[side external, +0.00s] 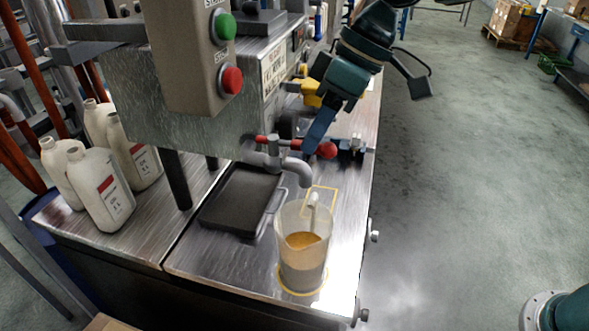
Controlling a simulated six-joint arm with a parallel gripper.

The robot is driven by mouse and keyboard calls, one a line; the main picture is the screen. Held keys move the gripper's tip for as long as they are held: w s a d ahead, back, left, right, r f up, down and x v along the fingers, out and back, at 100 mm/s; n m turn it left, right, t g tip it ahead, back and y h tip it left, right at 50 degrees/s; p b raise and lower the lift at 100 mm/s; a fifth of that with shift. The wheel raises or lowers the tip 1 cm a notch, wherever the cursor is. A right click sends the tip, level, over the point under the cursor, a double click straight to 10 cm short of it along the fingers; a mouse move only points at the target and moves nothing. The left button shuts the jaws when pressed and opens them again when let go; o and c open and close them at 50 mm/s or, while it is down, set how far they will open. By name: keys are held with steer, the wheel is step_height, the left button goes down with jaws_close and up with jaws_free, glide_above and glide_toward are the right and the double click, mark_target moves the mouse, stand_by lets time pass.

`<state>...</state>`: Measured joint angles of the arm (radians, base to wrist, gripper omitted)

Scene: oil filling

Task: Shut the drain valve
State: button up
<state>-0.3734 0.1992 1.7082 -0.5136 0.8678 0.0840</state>
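The drain valve (270,158) is a grey fitting low on the front of the metal tank, with a bent grey spout (298,171) pointing down. A red handle piece (266,140) shows above it, and a red ball knob (326,150) shows to its right. My gripper (313,148) points down just left of the red knob, its blue finger overlapping the handle's line. I cannot tell whether it touches the handle or how far its fingers are apart. A clear beaker (290,222) with amber liquid stands below the spout, on a yellow ring mark.
A black tray (240,199) lies left of the beaker. Several white bottles (103,190) stand at the left. A control box with green (226,27) and red (231,80) buttons hangs above.

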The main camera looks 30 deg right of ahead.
steer(key=shift+a+f, duration=0.15)
steer(key=shift+f, duration=0.15)
steer(key=shift+c, duration=0.3)
jaws_close()
